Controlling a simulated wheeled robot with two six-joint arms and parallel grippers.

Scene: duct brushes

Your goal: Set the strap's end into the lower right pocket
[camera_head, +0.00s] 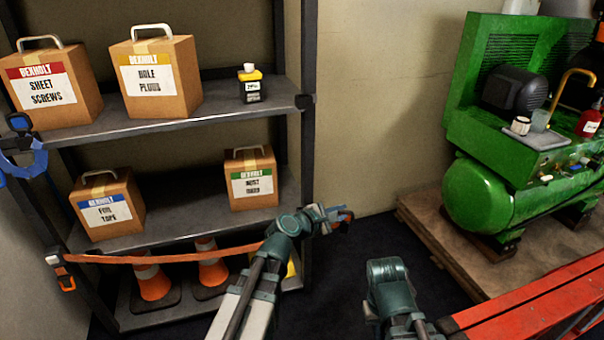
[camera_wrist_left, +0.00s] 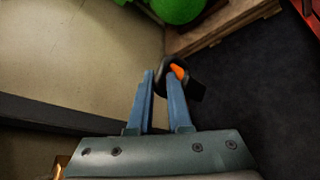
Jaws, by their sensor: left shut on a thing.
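An orange strap (camera_head: 165,259) runs from an orange and black buckle (camera_head: 62,273) on the shelf's front left post across the lowest bay, and passes behind my left arm. My left gripper (camera_head: 343,216) is right of the shelf's right post, shut on the strap's end. In the left wrist view, the fingers (camera_wrist_left: 164,92) close on a black end piece (camera_wrist_left: 196,89) with a bit of orange showing. The lower right pocket cannot be made out; my left arm covers that stretch of the post. My right gripper is not seen.
Labelled boxes (camera_head: 250,180) stand on the shelves, and traffic cones (camera_head: 212,272) stand behind the strap. A blue clamp-like thing (camera_head: 22,160) is at the left post. A green compressor (camera_head: 490,195) on a wooden pallet (camera_head: 430,232) stands right. Dark floor between is clear.

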